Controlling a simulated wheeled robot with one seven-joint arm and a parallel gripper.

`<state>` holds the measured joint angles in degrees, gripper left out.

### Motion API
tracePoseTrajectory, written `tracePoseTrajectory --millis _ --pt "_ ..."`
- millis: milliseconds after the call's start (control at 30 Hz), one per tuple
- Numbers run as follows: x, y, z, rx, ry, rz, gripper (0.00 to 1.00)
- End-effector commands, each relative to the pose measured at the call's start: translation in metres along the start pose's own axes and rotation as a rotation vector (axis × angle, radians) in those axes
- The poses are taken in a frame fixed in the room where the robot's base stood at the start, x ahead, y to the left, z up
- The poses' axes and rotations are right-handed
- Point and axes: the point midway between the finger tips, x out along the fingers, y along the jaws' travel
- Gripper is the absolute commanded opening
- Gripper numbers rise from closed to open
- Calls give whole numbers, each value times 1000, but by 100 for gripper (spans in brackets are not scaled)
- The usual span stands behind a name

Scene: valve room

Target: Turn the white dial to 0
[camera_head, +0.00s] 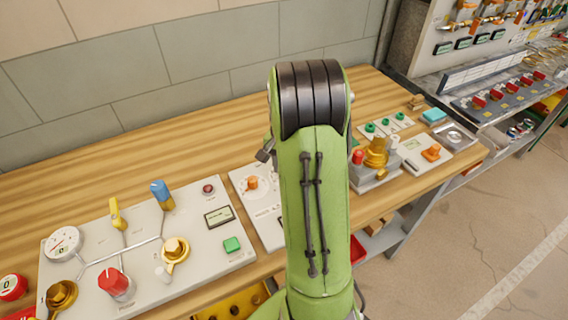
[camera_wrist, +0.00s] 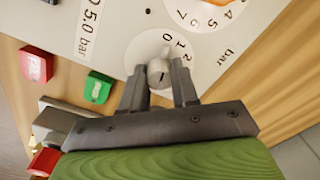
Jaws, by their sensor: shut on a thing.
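The white dial (camera_wrist: 157,74) shows in the wrist view as a small pale knob with a dark mark, on a pale panel (camera_wrist: 125,33). The digits 0, 1 and 2 are printed beside it, above and to the right. My gripper (camera_wrist: 159,80) is shut on the white dial, with one dark finger on each side. The fingers hide part of the dial and its scale, so I cannot tell exactly where it points. In the head view my green arm hides the gripper and the white dial.
An orange knob (camera_wrist: 216,2) with its own digits sits near the dial. Red (camera_wrist: 36,65) and green (camera_wrist: 98,87) buttons lie to the left. In the head view, a pipe panel (camera_head: 140,285) stands left and a brass valve (camera_head: 376,152) right on the wooden bench (camera_head: 215,160).

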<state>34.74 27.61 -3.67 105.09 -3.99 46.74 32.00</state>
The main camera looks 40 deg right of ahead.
Motion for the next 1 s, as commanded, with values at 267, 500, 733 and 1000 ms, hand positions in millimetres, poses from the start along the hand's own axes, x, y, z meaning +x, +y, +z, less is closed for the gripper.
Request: tracePoseTrajectory --millis 267,500,733,1000 --pt "-1 -1 -1 -57 2 -3 0" --pt "-1 -1 -1 -64 3 -3 0" --pt "-1 -1 -1 -63 3 -3 38" --pt "0 0 0 -61 0 -1 55"
